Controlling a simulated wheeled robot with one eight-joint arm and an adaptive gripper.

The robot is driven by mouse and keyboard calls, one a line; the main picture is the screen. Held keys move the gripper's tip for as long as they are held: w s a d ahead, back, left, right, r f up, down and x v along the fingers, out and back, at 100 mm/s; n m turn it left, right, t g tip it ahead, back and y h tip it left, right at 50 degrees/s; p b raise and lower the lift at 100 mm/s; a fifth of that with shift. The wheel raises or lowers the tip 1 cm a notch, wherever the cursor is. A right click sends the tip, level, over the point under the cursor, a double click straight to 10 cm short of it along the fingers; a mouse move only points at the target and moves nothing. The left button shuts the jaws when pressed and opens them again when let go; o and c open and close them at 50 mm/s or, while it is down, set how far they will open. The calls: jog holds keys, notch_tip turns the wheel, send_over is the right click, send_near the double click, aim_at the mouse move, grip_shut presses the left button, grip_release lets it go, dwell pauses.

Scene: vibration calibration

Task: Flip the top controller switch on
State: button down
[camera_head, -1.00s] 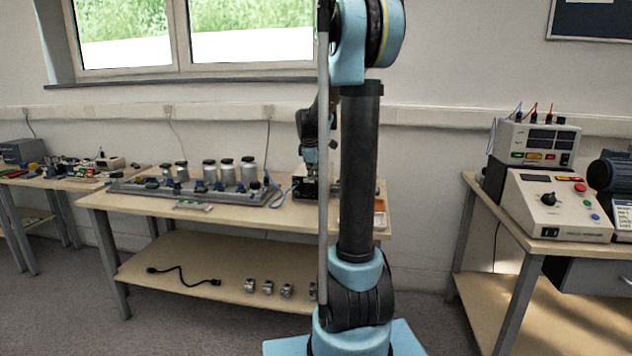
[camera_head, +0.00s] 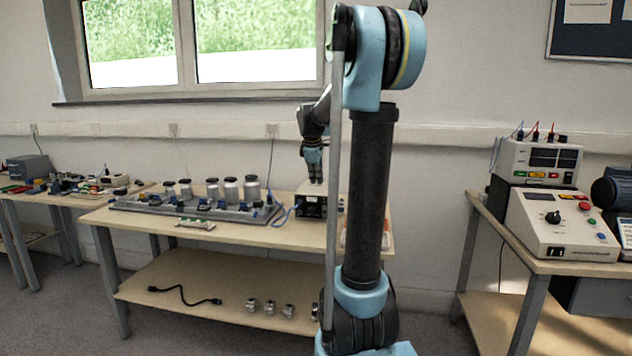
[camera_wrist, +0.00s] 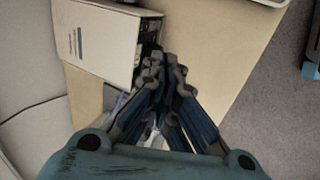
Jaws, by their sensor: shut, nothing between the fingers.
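A small box-shaped controller with a black front (camera_head: 311,206) stands at the right part of the middle table, partly behind my arm. In the wrist view its pale casing (camera_wrist: 108,42) shows at upper left, with part of its dark front side. My gripper (camera_head: 316,182) points down just above this box in the head view. In the wrist view the fingers (camera_wrist: 163,62) are together and empty, beside the dark front side. Whether the tips touch the box I cannot tell. The switch itself is too small or hidden to make out.
The middle table (camera_head: 235,232) also bears a grey tray rig (camera_head: 150,206) with several metal cylinders. Two stacked instruments, the upper with displays (camera_head: 540,160) and the lower with a knob (camera_head: 565,225), stand on the right table. Clear tabletop (camera_wrist: 215,45) lies right of the fingers.

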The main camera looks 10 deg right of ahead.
jog(key=s+a+f+m+g, duration=0.1)
jog(key=s+f+m, duration=0.2)
jog(key=s, duration=0.8)
jog(key=s+f+m, duration=0.3)
jog(key=s, duration=0.7)
jog(key=s+a+f+m+y, duration=0.1)
jog(key=s+f+m, duration=0.2)
jog(key=s+f, duration=0.3)
jog(key=s+f+m+g, duration=0.1)
jog(key=s+f+m, duration=0.3)
jog(key=s, duration=0.9)
notch_tip(320, 180, down, 3)
jog(key=shift+s+a+f+y, duration=0.1)
jog(key=shift+s+a+y, duration=0.15)
jog(key=shift+a+y, duration=0.15)
jog(key=shift+d, duration=0.1)
